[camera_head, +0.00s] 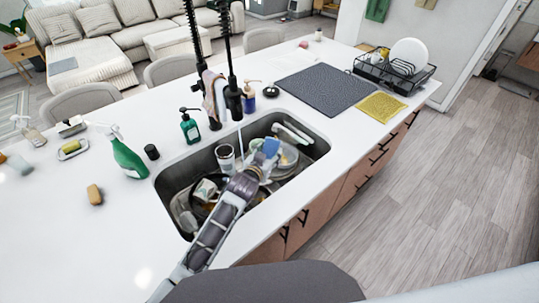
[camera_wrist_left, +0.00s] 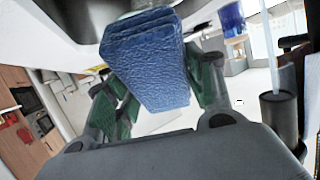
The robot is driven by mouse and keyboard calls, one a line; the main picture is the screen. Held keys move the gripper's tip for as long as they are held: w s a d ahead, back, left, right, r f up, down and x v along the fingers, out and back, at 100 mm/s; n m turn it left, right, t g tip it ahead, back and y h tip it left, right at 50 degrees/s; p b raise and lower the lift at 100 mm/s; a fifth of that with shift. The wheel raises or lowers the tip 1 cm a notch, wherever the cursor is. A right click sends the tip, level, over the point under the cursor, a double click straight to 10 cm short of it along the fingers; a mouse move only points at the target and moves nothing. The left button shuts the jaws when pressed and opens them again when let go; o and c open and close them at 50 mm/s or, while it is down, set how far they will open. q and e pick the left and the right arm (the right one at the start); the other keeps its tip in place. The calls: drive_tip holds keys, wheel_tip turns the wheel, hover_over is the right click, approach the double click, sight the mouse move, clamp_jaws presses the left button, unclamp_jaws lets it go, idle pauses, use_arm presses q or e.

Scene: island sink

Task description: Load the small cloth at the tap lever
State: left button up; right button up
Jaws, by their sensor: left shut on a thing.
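My left gripper (camera_head: 262,156) is over the sink (camera_head: 318,150), shut on a blue textured block like a sponge (camera_head: 271,147). In the left wrist view the blue block (camera_wrist_left: 147,62) sits between the green finger pads. A small pinkish-grey cloth (camera_head: 209,92) hangs at the black tap (camera_head: 233,98), behind and left of the gripper, apart from it. The tap lever itself is hard to make out. A thin pale line like running water drops from the tap towards a cup (camera_head: 225,156) in the sink. My right gripper is not in view.
Dishes fill the sink. A green soap bottle (camera_head: 190,128), a green spray bottle (camera_head: 128,158) and a small black cylinder (camera_head: 152,152) stand left of it. A dark mat (camera_head: 325,88), yellow cloth (camera_head: 381,106) and dish rack (camera_head: 395,72) lie right. The front-left counter is mostly clear.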

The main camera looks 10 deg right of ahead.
use_arm(q)
drive_tip(key=w+a+f+b, duration=0.2)
drive_tip(key=w+a+b, duration=0.2)
drive_tip(key=w+a, duration=0.4)
drive_tip(key=shift+w+a+f, duration=0.35)
drive_tip(key=shift+w, duration=0.65)
idle(0.6)
drive_tip(key=shift+s+d, duration=0.1)
idle(0.6)
drive_tip(key=s+d+p, duration=0.3)
drive_tip(key=s+d, duration=0.2)
drive_tip(key=s, duration=0.1)
idle(1.1)
drive_tip(key=shift+w, duration=0.1)
idle(1.3)
drive_tip(key=shift+d+r, duration=0.1)
